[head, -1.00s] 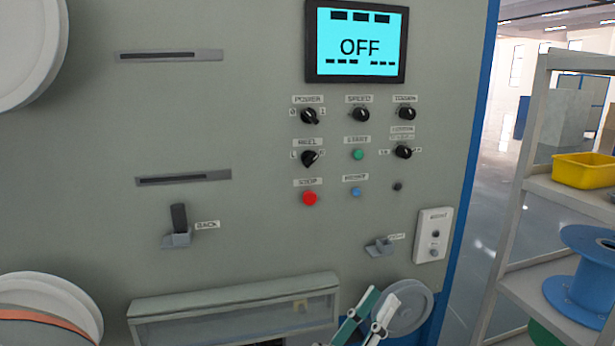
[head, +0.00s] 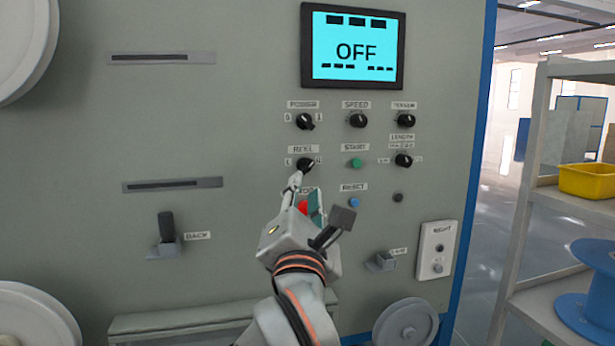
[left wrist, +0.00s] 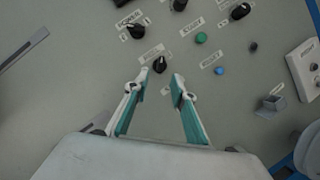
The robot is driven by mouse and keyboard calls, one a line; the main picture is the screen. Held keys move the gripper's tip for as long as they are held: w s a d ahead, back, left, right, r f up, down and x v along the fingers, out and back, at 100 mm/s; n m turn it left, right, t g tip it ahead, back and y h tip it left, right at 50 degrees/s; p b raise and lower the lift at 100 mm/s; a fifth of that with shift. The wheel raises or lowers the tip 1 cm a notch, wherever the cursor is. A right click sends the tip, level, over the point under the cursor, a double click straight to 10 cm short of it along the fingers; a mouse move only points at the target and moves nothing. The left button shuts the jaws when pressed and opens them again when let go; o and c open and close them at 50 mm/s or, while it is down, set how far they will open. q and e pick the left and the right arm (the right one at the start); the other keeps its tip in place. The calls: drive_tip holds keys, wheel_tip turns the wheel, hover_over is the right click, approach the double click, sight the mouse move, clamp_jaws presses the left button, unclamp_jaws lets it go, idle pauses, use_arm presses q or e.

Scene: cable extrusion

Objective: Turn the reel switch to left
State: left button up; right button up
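The reel switch (head: 306,164) is a black rotary knob on the grey machine panel, under a REEL label with a mark on each side. It also shows in the left wrist view (left wrist: 159,65), just ahead of and between the fingertips. My left gripper (head: 303,186) is in front of the panel just below the switch, fingers pointing up toward it. In the left wrist view its two green-and-white fingers (left wrist: 161,76) are spread with nothing between them. Contact with the knob cannot be told. My right gripper is in neither view.
The power knob (head: 305,121) is above the switch and the green start button (head: 355,163) is to its right. A screen (head: 353,50) reads OFF. A shelf with a yellow bin (head: 588,181) stands at right.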

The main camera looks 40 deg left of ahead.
sight(306, 170)
use_arm(q)
drive_tip(key=b+x, duration=0.6)
drive_tip(key=x, duration=0.1)
drive_tip(key=shift+w+a+f+b, duration=0.15)
drive_tip(key=shift+w+b, duration=0.15)
drive_tip(key=shift+b, duration=0.05)
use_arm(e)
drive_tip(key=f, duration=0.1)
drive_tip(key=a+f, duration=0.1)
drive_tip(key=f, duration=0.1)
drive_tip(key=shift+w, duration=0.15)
use_arm(q)
drive_tip(key=shift+c, duration=0.4)
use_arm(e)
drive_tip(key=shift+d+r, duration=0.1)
use_arm(q)
clamp_jaws()
